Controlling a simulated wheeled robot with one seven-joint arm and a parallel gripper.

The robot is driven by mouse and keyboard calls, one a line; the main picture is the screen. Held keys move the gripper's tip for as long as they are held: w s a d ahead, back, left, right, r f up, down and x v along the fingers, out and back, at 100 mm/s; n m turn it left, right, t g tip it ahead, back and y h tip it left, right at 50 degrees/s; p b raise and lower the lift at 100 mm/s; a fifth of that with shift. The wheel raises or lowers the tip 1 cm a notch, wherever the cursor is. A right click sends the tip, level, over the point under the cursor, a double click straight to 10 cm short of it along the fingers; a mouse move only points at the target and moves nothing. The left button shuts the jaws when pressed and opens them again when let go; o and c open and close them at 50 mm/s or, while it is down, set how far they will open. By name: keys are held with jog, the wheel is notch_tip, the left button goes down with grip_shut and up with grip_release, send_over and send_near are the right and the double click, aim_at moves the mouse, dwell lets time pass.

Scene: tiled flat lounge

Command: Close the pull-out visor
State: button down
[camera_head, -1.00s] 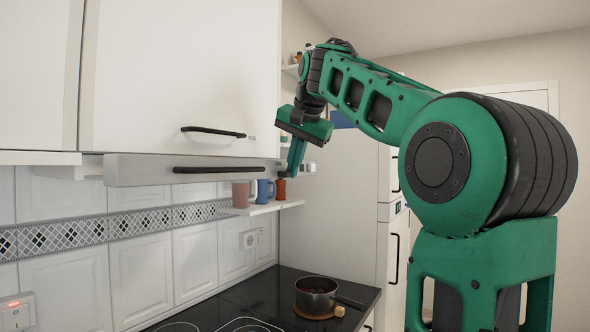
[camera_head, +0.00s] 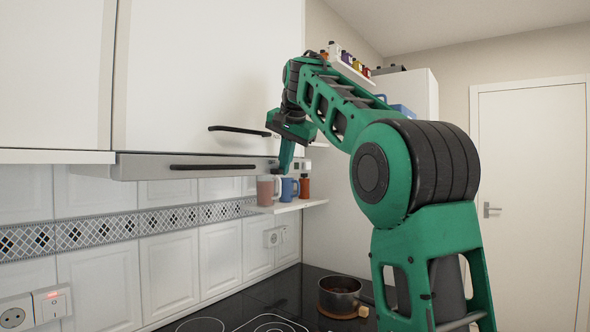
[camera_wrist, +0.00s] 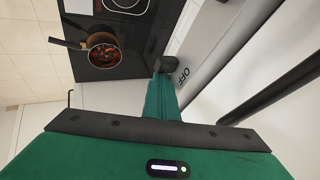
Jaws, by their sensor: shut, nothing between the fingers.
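The pull-out visor (camera_head: 140,166) is the grey metal front strip of the hood under the white wall cabinet, with a long black handle (camera_head: 219,167). It still stands out a little in front of the cabinet at its left end. My gripper (camera_head: 285,170) is shut and empty at the visor's right end. In the wrist view the fingertips (camera_wrist: 165,66) lie close against or just beside the visor's front face (camera_wrist: 225,55), near the "OFF" marking; I cannot tell if they touch. The black handle (camera_wrist: 285,86) runs along the right of that view.
A cabinet handle (camera_head: 240,130) is just above the visor. A small shelf (camera_head: 290,206) with mugs is below and behind my gripper. A pot (camera_head: 339,293) stands on the black hob (camera_head: 265,302) below. The space above the hob is free.

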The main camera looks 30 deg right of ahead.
jog(key=shift+w+a, duration=0.35)
jog(key=shift+w, duration=0.45)
jog(key=shift+r, duration=0.1)
